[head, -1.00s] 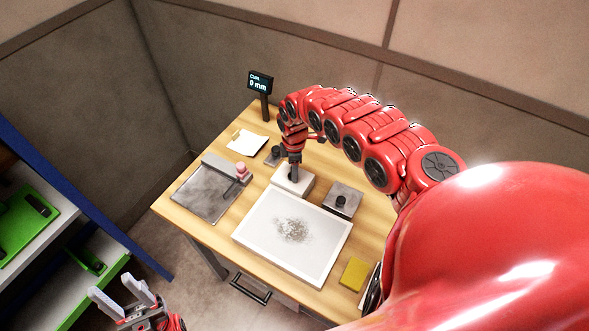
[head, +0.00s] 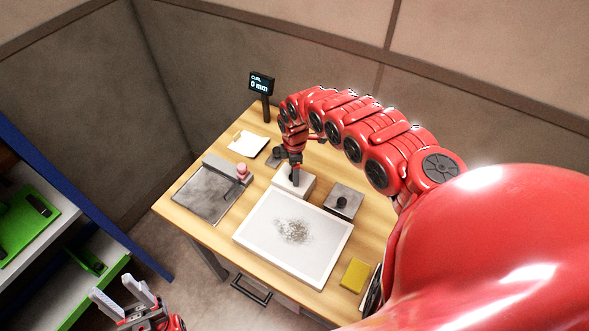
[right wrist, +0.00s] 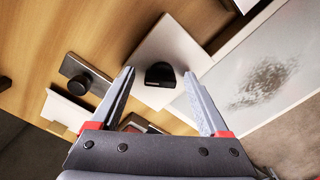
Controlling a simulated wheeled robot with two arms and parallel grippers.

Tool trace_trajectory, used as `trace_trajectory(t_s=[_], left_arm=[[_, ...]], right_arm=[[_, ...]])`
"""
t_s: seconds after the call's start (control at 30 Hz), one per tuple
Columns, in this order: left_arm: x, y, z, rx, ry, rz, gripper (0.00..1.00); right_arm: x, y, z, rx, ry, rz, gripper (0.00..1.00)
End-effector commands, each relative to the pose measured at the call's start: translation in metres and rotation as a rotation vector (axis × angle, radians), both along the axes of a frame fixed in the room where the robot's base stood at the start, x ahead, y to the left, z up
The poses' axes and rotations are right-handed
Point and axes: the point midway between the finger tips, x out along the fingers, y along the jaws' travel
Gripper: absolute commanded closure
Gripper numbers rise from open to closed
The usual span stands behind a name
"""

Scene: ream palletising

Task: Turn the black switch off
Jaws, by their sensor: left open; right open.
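The black switch (right wrist: 160,75) sits on top of a white box (right wrist: 165,47) in the right wrist view. My right gripper (right wrist: 158,80) is open, its two fingers apart on either side of the switch in that view; I cannot tell if they touch it. In the head view my right gripper (head: 294,168) points down over the white box (head: 293,186), and the switch is hard to make out there. My left gripper (head: 128,297) is open and empty at the lower left, away from the table.
On the wooden table (head: 200,232) are a white tray (head: 262,236) with grey specks, a grey box with a black knob (head: 342,202), a dark plate (head: 208,192), white paper (head: 248,144) and a yellow block (head: 355,274). A display (head: 261,84) reads 0 mm. A shelf with green items (head: 25,222) stands left.

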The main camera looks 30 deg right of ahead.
Motion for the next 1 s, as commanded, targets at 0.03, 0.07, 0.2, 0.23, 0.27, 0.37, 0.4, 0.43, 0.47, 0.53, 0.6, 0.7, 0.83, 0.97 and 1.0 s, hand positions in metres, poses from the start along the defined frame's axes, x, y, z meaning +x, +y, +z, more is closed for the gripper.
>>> trace_trajectory(t_s=[0.03, 0.07, 0.2, 0.23, 0.27, 0.37, 0.4, 0.43, 0.47, 0.53, 0.6, 0.7, 0.83, 0.97, 1.0], left_arm=[[0.000, 0.000, 0.000, 0.000, 0.000, 0.000, 0.50], [0.000, 0.000, -0.001, 0.000, 0.000, 0.000, 0.50], [0.000, 0.000, -0.005, 0.000, 0.000, 0.000, 0.50], [0.000, 0.000, -0.007, 0.000, 0.000, 0.000, 0.50], [0.000, 0.000, -0.008, 0.000, 0.000, 0.000, 0.50], [0.000, 0.000, -0.016, 0.000, 0.000, 0.000, 0.50], [0.000, 0.000, -0.019, 0.000, 0.000, 0.000, 0.50], [0.000, 0.000, -0.023, 0.000, 0.000, 0.000, 0.50], [0.000, 0.000, -0.027, 0.000, 0.000, 0.000, 0.50], [0.000, 0.000, -0.022, 0.000, 0.000, 0.000, 0.50], [0.000, 0.000, -0.018, 0.000, 0.000, 0.000, 0.50], [0.000, 0.000, -0.007, 0.000, 0.000, 0.000, 0.50], [0.000, 0.000, 0.002, 0.000, 0.000, 0.000, 0.50], [0.000, 0.000, 0.004, 0.000, 0.000, 0.000, 0.50], [0.000, 0.000, 0.004, 0.000, 0.000, 0.000, 0.50]], right_arm=[[0.000, 0.000, 0.000, 0.000, 0.000, 0.000, 0.21], [0.000, 0.000, 0.001, 0.000, -0.001, -0.001, 0.21], [0.001, -0.001, 0.011, -0.002, -0.004, -0.001, 0.21], [0.001, -0.002, 0.015, -0.002, -0.005, -0.002, 0.21], [0.001, -0.002, 0.019, -0.004, -0.004, 0.000, 0.21], [0.001, -0.003, 0.038, -0.006, -0.004, -0.002, 0.21], [0.001, -0.004, 0.047, -0.008, -0.005, -0.001, 0.21], [0.002, -0.004, 0.054, -0.008, -0.008, -0.001, 0.21], [0.002, -0.004, 0.062, -0.006, -0.008, -0.002, 0.21], [0.000, -0.001, 0.081, -0.007, -0.001, 0.003, 0.21], [0.001, -0.001, 0.093, -0.006, -0.001, 0.001, 0.21], [0.001, 0.000, 0.110, -0.003, -0.001, 0.000, 0.21], [0.001, 0.000, 0.119, 0.000, -0.001, 0.001, 0.21], [0.001, 0.001, 0.121, 0.000, -0.001, 0.001, 0.21], [0.001, 0.001, 0.121, 0.000, 0.000, 0.001, 0.21]])
